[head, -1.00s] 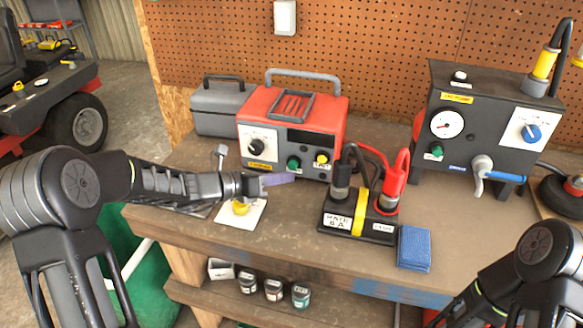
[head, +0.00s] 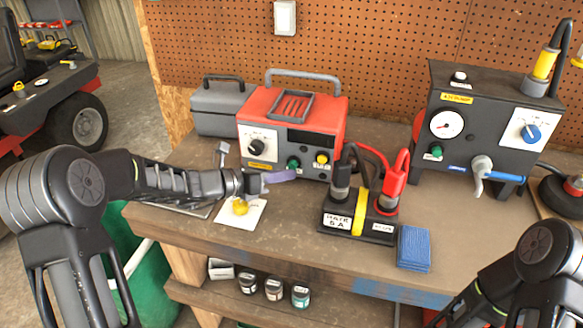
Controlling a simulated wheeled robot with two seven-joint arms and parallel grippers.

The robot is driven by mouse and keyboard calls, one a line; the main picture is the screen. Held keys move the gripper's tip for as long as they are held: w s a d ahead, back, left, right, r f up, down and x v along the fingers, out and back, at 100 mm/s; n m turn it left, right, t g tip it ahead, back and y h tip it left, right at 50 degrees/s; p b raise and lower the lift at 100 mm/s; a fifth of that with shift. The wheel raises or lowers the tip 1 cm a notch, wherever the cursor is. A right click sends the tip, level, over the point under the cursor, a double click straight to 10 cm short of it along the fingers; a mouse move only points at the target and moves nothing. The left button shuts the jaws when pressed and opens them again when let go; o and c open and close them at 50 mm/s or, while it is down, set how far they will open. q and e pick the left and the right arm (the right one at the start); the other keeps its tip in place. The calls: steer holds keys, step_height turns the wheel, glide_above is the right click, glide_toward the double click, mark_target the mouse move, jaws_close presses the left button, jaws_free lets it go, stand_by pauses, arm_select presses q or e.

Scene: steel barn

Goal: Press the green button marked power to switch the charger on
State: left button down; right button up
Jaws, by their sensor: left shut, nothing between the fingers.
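The charger (head: 315,121) is a red box with a grey handle and a dark front panel, standing on the workbench. Its green button (head: 293,163) is low on the front, left of a yellow button (head: 321,158). A black knob (head: 256,147) on a white plate is further left. My left gripper (head: 291,174) is shut and empty, its purplish fingertips just in front of and below the green button. I cannot tell whether they touch the panel. My right arm shows at the lower right, but its gripper is out of view.
A black battery (head: 336,211) with red and black clamps stands right of the gripper. A blue cloth (head: 414,247) lies beside it. A dark compressor box (head: 460,90) with its own green button (head: 436,150) stands at the right. A grey toolbox (head: 222,106) is behind left.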

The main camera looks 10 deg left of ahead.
arm_select(q)
steer(key=shift+w, duration=0.7)
stand_by(0.7)
steer(key=shift+s, duration=1.15)
steer(key=shift+s+a, duration=0.15)
steer(key=shift+s, duration=1.35)
steer(key=shift+s+a, duration=0.1)
steer(key=shift+s, duration=1.4)
